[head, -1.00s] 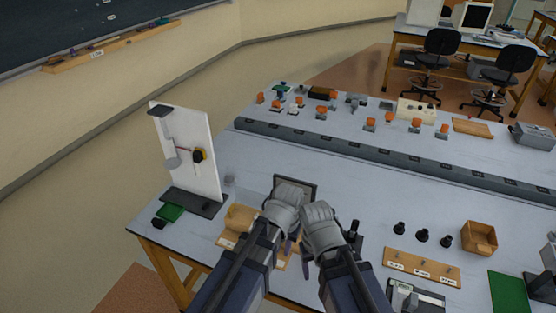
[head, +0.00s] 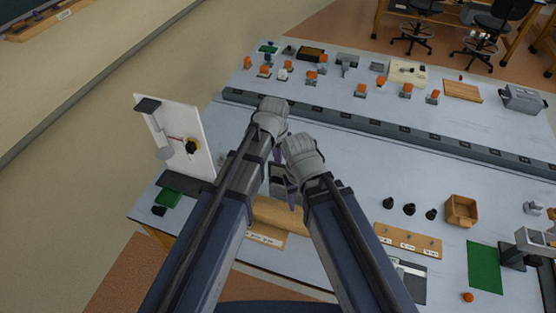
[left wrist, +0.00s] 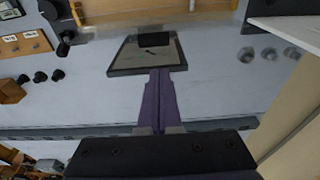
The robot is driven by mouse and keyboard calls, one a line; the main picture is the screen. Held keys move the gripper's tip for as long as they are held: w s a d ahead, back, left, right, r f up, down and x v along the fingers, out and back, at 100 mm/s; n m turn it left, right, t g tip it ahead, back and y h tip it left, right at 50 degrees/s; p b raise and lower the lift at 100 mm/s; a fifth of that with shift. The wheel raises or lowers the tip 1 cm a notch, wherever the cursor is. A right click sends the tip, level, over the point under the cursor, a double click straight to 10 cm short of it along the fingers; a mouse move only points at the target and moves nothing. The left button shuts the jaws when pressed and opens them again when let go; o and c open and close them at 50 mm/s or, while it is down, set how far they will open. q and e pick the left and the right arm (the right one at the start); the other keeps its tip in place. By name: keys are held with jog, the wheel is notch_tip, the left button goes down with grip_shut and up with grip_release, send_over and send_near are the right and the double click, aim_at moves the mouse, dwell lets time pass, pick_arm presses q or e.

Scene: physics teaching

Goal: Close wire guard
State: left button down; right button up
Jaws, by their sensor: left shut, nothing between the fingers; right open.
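A flat panel with a dark frame and a pale inside (left wrist: 125,58) shows in the left wrist view; I cannot tell for sure that it is the wire guard. In the head view it is mostly hidden between my arms. My left gripper (head: 278,157) is shut and empty, on the far side. In the left wrist view its purple fingers (left wrist: 160,77) overlap the panel's near edge; contact cannot be told. My right gripper (head: 291,197) is open, nearer and slightly to the right, its fingers pointing down and partly hidden.
A white upright board (head: 178,130) stands to the left. A wooden base (head: 282,215) lies under my arms. Black knobs (head: 409,209), a wooden box (head: 462,211) and a green mat (head: 484,267) are to the right. A long grey rail (head: 400,139) crosses the table behind.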

notch_tip(320, 180, down, 10)
jog(key=b, duration=0.9)
jog(key=shift+r, duration=0.25)
